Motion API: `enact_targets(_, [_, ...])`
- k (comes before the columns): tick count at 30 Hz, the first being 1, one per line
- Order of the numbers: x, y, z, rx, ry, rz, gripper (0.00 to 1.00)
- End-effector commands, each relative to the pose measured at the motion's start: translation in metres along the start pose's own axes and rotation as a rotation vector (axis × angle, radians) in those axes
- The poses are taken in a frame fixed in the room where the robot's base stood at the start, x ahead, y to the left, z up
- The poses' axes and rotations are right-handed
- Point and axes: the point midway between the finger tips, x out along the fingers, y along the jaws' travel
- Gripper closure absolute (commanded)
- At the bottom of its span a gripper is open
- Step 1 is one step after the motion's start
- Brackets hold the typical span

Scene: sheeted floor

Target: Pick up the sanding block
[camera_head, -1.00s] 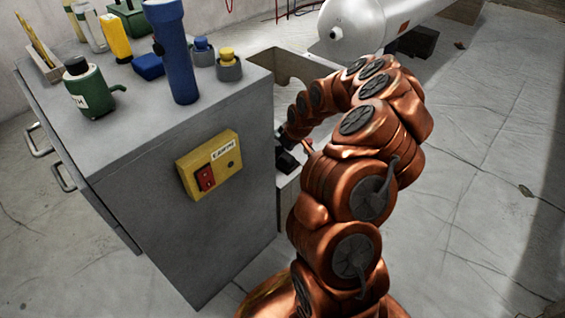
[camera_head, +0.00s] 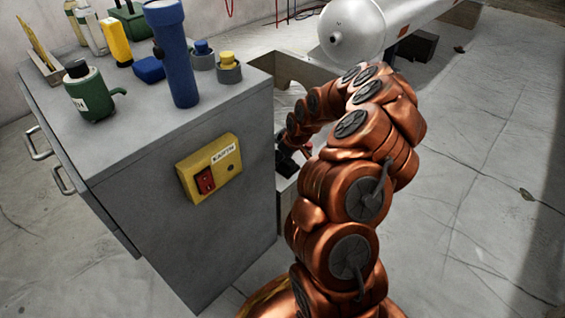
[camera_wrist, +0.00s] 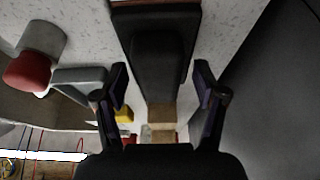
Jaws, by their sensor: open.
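A black block with a raised dark grip on top (camera_wrist: 158,60) lies on a pale speckled surface in the wrist view. It looks like the sanding block, though I cannot be sure. My gripper (camera_wrist: 161,82) is open, with one dark finger to each side of the block's near part in the picture. I cannot tell whether the fingers touch it. A small tan block (camera_wrist: 162,116) shows just below it in the picture, between the fingers. In the head view my copper arm hides most of the area around the gripper, and the block cannot be made out there.
A grey cabinet (camera_head: 135,190) with a yellow switch box (camera_head: 210,167) stands left of my arm. Its top holds a blue flashlight (camera_head: 172,60), a green can and other items. A red-ended grey cylinder (camera_wrist: 38,52) is left of the gripper.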

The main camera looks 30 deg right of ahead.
Motion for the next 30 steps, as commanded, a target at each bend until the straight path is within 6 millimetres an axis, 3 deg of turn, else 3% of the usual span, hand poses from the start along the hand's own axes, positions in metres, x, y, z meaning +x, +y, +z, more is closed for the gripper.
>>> enact_targets(8, [0.0002,0.0002,-0.0001,-0.001,0.001,0.001,0.30])
enact_targets(20, [0.0002,0.0002,-0.0004,-0.001,0.001,0.001,0.72])
enact_targets(26, [0.0002,0.0002,-0.0005,-0.001,0.001,0.001,0.75])
enact_targets(28, [0.0002,0.0002,-0.0006,-0.002,0.002,0.001,1.00])
enact_targets(30, [0.0001,0.0001,-0.0007,-0.002,0.001,0.001,1.00])
